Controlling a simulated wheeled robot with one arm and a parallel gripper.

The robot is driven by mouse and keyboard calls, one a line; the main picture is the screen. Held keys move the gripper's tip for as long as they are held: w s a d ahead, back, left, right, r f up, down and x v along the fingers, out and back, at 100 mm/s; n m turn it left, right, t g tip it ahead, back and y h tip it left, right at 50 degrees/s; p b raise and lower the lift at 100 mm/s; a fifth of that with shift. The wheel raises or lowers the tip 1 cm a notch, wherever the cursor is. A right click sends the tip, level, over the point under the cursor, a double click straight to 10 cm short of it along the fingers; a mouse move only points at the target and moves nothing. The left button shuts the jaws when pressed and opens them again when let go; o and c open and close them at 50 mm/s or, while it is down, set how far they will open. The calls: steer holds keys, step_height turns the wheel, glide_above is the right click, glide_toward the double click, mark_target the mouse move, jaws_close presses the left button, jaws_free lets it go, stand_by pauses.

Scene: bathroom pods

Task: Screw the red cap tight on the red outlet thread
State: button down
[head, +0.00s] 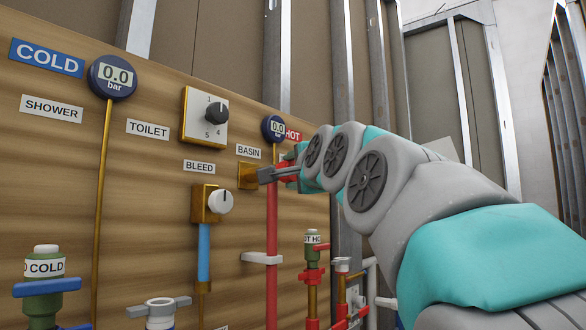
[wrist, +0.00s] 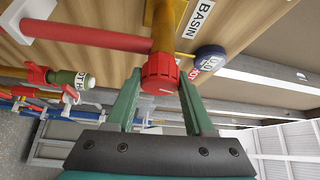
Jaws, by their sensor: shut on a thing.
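The red cap (wrist: 160,74) is ribbed and sits at the end of the brass outlet fitting (wrist: 164,36) by the BASIN label. My gripper (wrist: 160,80) is shut on the cap, with one green finger on either side of it. The cap looks in line with the fitting; the thread is hidden, so I cannot tell how far the cap is on. In the head view my gripper (head: 268,174) reaches the brass outlet (head: 247,176) from the right, and the cap is hard to make out there.
A red pipe (head: 272,240) runs down below the outlet, held by a white clip (head: 262,258). The small HOT gauge (head: 274,129) is close above. The BLEED valve (head: 210,203) stands to the left. A green-topped hot valve (head: 312,248) is below right.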

steer(key=shift+f+m+g, duration=0.1)
steer(key=shift+m+g, duration=0.3)
steer(key=shift+m, duration=0.3)
steer(key=shift+c, duration=1)
jaws_free()
steer(key=b+v, duration=0.1)
steer(key=v, duration=0.6)
steer(key=shift+s, duration=0.4)
steer(key=shift+d, duration=0.15)
